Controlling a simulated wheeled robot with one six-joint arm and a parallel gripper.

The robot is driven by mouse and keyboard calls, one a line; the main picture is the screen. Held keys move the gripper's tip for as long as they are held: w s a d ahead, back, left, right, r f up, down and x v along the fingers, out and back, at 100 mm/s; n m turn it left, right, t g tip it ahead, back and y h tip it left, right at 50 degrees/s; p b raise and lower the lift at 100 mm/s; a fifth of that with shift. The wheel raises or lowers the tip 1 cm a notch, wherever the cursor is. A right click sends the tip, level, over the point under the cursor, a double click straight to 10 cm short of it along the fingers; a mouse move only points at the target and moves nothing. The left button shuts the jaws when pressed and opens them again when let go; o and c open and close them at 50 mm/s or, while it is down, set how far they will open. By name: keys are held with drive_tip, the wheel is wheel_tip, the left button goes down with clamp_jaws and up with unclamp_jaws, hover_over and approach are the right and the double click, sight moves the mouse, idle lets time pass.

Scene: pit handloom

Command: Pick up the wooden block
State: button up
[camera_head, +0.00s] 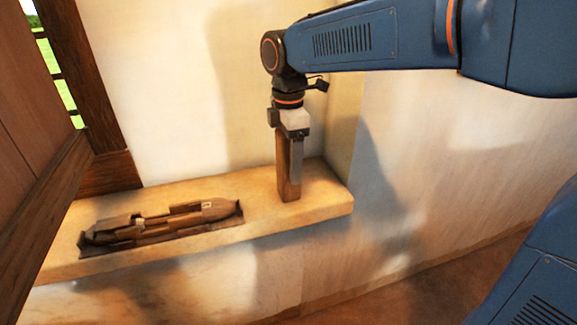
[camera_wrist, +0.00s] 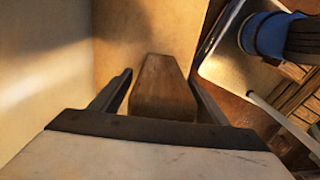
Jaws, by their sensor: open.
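The wooden block (camera_head: 289,172) stands upright near the right end of a pale ledge (camera_head: 330,206). My gripper (camera_head: 289,138) points down over it from above, with its fingers around the block's upper part. In the wrist view the block (camera_wrist: 163,88) lies between the two open fingers of my gripper (camera_wrist: 160,98). A narrow gap shows beside the left finger, and the right finger is close to the block. I cannot tell whether either finger touches it.
Boat-shaped wooden shuttles (camera_head: 160,222) lie in a dark tray on the ledge's left part. A pale wall (camera_head: 190,90) rises behind the ledge. A wooden window frame (camera_head: 100,120) is at the left. Bare ledge lies between the tray and the block.

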drive_tip(key=c, duration=1.4)
drive_tip(key=shift+o, duration=0.2)
drive_tip(key=shift+r, duration=0.1)
